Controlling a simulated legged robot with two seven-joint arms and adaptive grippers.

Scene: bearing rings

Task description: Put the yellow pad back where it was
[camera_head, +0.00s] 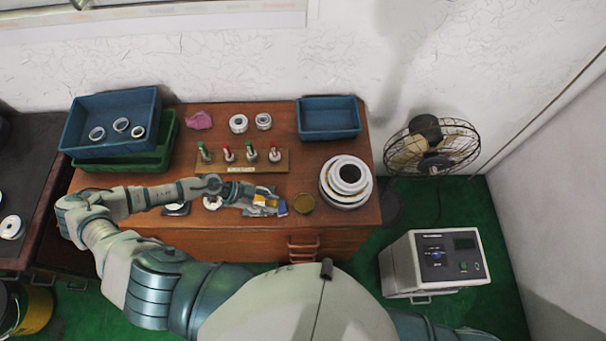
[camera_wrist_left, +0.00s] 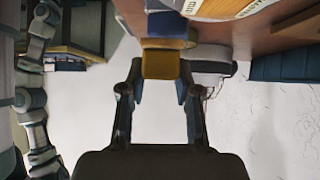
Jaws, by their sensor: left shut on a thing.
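The yellow pad (camera_wrist_left: 162,65) sits between the fingertips of my left gripper (camera_wrist_left: 161,84) in the left wrist view, and the gripper is shut on it. In the head view my left gripper (camera_head: 268,205) is over the front middle of the wooden cabinet top (camera_head: 232,220). A bit of yellow (camera_head: 260,200) shows at its fingers, with a small blue piece (camera_head: 282,208) beside it. The fingers partly hide the pad, and I cannot tell whether it touches the top. My right gripper is out of view.
A wooden stand (camera_head: 243,160) with red and green-topped pegs is behind. Blue bins (camera_head: 110,122) (camera_head: 329,118) stand at the back corners.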

